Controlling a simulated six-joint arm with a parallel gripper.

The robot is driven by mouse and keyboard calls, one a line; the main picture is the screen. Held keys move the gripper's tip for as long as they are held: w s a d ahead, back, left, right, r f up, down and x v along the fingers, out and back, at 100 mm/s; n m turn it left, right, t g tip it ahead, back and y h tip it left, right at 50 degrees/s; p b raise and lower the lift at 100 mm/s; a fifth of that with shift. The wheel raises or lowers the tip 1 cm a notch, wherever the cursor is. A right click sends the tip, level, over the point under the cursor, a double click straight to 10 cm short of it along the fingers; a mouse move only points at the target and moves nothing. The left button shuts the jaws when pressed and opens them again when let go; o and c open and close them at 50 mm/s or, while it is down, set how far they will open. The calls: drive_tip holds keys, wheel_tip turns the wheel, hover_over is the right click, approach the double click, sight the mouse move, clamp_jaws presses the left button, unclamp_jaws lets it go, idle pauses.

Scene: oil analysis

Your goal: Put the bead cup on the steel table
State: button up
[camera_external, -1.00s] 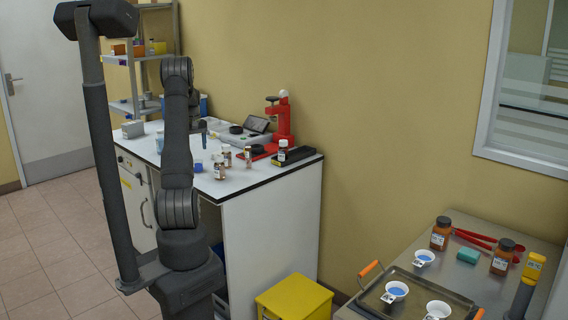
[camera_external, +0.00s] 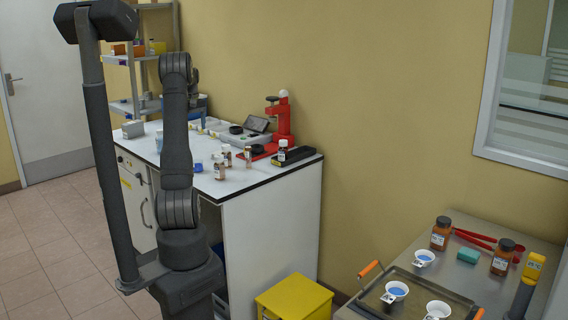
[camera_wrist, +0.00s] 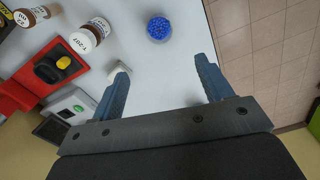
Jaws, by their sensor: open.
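The bead cup (camera_wrist: 159,29), a small round cup full of blue beads, stands on the white bench top. In the wrist view it lies beyond the gap between my fingers, apart from both. In the external view it is small beside my arm (camera_external: 197,168). My gripper (camera_wrist: 162,64) is open and empty over the bench; in the external view it is mostly hidden behind my arm. The steel table (camera_external: 500,292) is at the lower right of the external view, away from the bench.
Brown bottles (camera_wrist: 84,38) and a red device (camera_wrist: 50,65) stand near my gripper on the bench. The steel table holds a dark tray (camera_external: 462,299) with white cups, brown jars (camera_external: 441,234), a green block (camera_external: 468,255) and red tongs. A yellow bin (camera_external: 293,299) stands between bench and table.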

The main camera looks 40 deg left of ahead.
drive_tip(key=s+f+n+t+h, duration=0.3)
drive_tip(key=s+f+n, duration=0.15)
drive_tip(key=f, duration=0.25)
drive_tip(key=n+t, duration=1)
drive_tip(key=n, duration=0.3)
approach(200, 165)
drive_tip(key=s+a+r, duration=0.2)
drive_tip(key=s+a, duration=0.2)
drive_tip(key=s, duration=0.1)
drive_tip(key=x, duration=1.7)
drive_tip(key=shift+w+d+f, duration=0.1)
drive_tip(key=shift+d+f, duration=0.05)
drive_tip(key=c, duration=1.2)
drive_tip(key=shift+o, duration=0.2)
